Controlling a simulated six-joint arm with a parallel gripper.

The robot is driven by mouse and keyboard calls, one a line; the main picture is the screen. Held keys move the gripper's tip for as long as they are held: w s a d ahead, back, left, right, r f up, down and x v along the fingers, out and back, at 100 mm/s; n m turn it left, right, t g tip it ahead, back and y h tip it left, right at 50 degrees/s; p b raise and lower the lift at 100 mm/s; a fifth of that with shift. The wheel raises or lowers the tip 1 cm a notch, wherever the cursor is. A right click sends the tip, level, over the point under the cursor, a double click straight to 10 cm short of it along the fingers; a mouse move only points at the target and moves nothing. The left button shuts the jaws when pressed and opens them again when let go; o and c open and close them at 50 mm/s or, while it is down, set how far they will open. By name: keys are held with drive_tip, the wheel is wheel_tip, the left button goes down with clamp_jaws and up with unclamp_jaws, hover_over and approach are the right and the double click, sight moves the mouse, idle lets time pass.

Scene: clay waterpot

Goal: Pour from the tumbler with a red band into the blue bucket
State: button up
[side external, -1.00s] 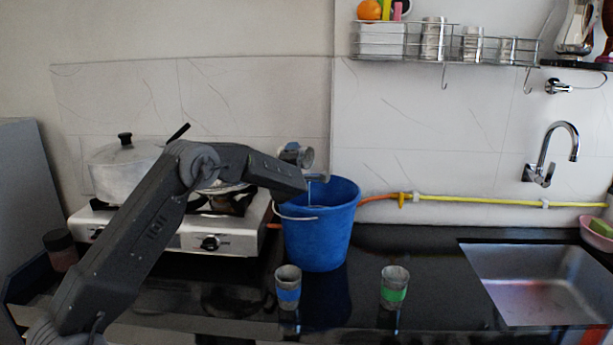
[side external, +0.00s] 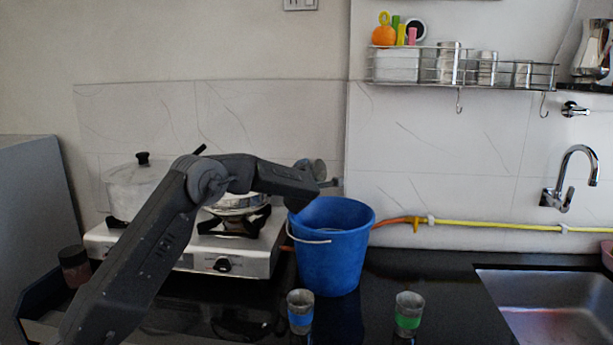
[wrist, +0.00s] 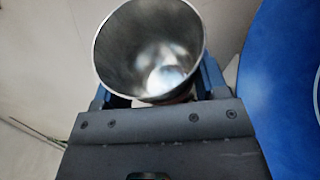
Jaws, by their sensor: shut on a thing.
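My gripper (side external: 326,184) is shut on a grey metal tumbler (side external: 318,170), held above the rim of the blue bucket (side external: 335,255). In the wrist view the tumbler (wrist: 150,45) sits between the blue fingers of my gripper (wrist: 157,92). Its mouth faces the camera and its inside is shiny; I cannot tell how much it holds. Its band is hidden, so no red shows. In the side external view it looks tilted. The blue bucket (wrist: 285,90) fills the right edge of the wrist view. It stands upright on the black counter, its handle hanging left.
A tumbler with a blue band (side external: 300,312) and one with a green band (side external: 408,314) stand in front of the bucket. A stove (side external: 225,262) with pots is left of it. A yellow hose (side external: 490,225) runs along the wall. The sink (side external: 550,305) is at right.

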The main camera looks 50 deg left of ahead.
drive_tip(key=n, duration=0.2)
drive_tip(key=shift+a+r+n+g+h, duration=0.1)
drive_tip(key=shift+r+n+g+h, duration=0.3)
drive_tip(key=shift+f, duration=0.1)
drive_tip(key=shift+r+n+h, duration=0.4)
drive_tip(key=shift+r+n, duration=0.25)
drive_tip(key=shift+n, duration=0.25)
drive_tip(key=shift+g, duration=0.3)
drive_tip(key=shift+n, duration=0.3)
drive_tip(key=shift+r+n+h, duration=0.25)
drive_tip(key=shift+n+h, duration=0.15)
drive_tip(key=shift+n, duration=0.1)
drive_tip(key=shift+d+r+n+h, duration=0.1)
drive_tip(key=shift+d+n+h, duration=0.2)
drive_tip(key=shift+n, duration=0.1)
